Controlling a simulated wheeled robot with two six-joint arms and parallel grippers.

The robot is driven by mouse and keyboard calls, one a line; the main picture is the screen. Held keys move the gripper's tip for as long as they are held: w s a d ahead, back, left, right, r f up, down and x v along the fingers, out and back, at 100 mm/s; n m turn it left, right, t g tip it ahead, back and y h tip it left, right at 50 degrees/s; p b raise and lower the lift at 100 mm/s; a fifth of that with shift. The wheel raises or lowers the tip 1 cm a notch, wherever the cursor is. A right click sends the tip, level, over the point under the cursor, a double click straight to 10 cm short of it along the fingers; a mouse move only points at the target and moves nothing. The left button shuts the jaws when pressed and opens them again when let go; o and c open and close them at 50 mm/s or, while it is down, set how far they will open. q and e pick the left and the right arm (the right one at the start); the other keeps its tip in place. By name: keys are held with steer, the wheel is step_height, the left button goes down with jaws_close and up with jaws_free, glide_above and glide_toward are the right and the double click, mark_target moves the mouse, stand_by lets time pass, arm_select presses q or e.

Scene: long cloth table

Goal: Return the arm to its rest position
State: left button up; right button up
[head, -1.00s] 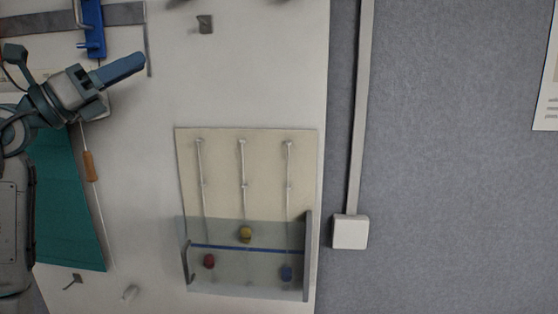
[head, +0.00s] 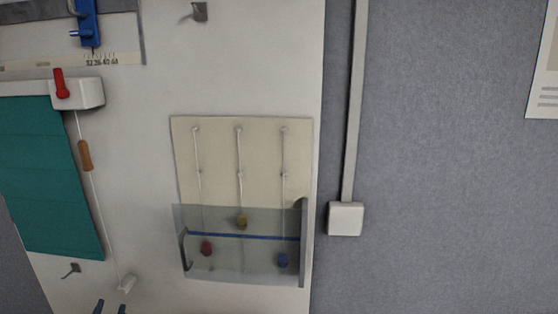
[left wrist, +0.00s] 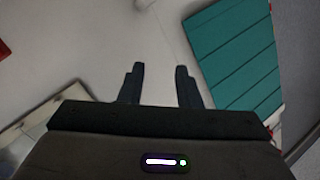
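My left gripper (head: 110,308) shows only as two blue fingertips at the bottom edge of the head view, low in front of the white board (head: 140,160). In the left wrist view the two dark fingers of my left gripper (left wrist: 160,72) stand apart with nothing between them, so it is open and empty. A teal pleated blind (left wrist: 235,55) is to the right of the fingers there. The rest of my left arm is out of the head view. My right gripper is in neither view.
The teal blind (head: 50,175) hangs at left under a white box with a red lever (head: 61,84). A cream panel (head: 215,150) with three cords and coloured beads is behind a clear pocket. A white switch box (head: 345,219) is on the grey wall at right.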

arm_select(q)
steer(key=s+d+f+n+g+h, duration=0.1)
steer(key=s+d+f+g+h, duration=0.4)
steer(key=s+f, duration=0.7)
steer(key=s+d+f+g, duration=0.3)
steer(key=s+f+g, duration=0.5)
steer(key=s, duration=0.5)
steer(key=s+f+b+x, duration=0.1)
steer(key=s+x, duration=0.2)
steer(key=x, duration=0.8)
steer(key=s+b+x, duration=0.1)
steer(key=s+x, duration=0.1)
steer(key=x, duration=0.9)
steer(key=s+f+b+x, duration=0.1)
steer(key=s+x, duration=0.2)
steer(key=x, duration=0.9)
steer(key=s+a+f+g+b, duration=0.1)
steer(key=s+f+b, duration=0.2)
steer(key=s+f, duration=1.5)
step_height(320, 180, down, 3)
steer(key=shift+a+f+n, duration=0.2)
steer(key=shift+n, duration=0.2)
steer(key=shift+s, duration=0.15)
steer(key=shift+c, duration=0.3)
